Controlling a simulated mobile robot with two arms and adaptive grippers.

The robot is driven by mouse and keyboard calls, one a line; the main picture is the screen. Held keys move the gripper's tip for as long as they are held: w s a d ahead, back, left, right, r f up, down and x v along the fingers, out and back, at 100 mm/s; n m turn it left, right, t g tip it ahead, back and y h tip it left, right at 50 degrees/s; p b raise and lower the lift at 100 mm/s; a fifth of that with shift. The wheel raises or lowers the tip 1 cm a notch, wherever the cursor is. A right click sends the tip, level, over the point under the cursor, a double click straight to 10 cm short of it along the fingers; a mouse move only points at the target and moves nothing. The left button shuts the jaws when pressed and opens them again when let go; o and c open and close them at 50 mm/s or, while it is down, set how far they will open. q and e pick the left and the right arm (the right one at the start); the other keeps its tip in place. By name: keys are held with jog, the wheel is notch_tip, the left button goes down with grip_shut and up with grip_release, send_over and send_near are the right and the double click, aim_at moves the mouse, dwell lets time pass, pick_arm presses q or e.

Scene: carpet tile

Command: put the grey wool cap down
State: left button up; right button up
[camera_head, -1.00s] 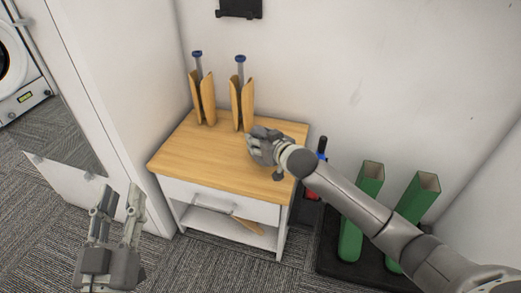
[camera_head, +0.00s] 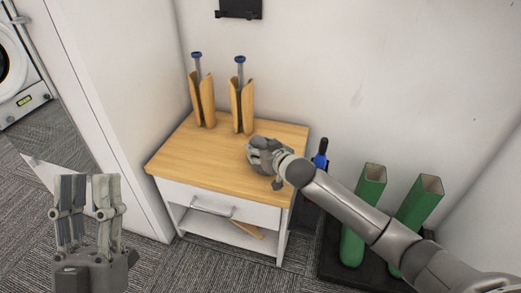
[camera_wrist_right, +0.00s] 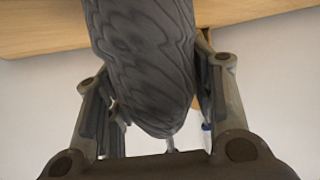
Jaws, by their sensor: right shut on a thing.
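The grey wool cap (camera_wrist_right: 145,60) is a dark grey, streaked, rounded shape between the two fingers of my right gripper (camera_wrist_right: 155,110) in the right wrist view. The fingers are shut on it from both sides. In the head view my right gripper (camera_head: 264,160) is over the right part of the wooden top of a small cabinet (camera_head: 190,147). There the cap and fingers are both grey and hard to tell apart. I cannot tell whether the cap touches the top. My left gripper (camera_head: 88,190) is open and empty at the lower left, in front of the cabinet.
Two upright wooden holders (camera_head: 203,100) with blue-topped rods stand at the cabinet's back. A drawer handle (camera_head: 211,208) is on its front. Green square tubes (camera_head: 362,215) stand in a black tray right of it, partly behind my right arm. The top's left front is clear.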

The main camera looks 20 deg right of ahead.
jog(key=o, duration=1)
jog(key=shift+f, duration=0.1)
jog(key=shift+o, duration=0.2)
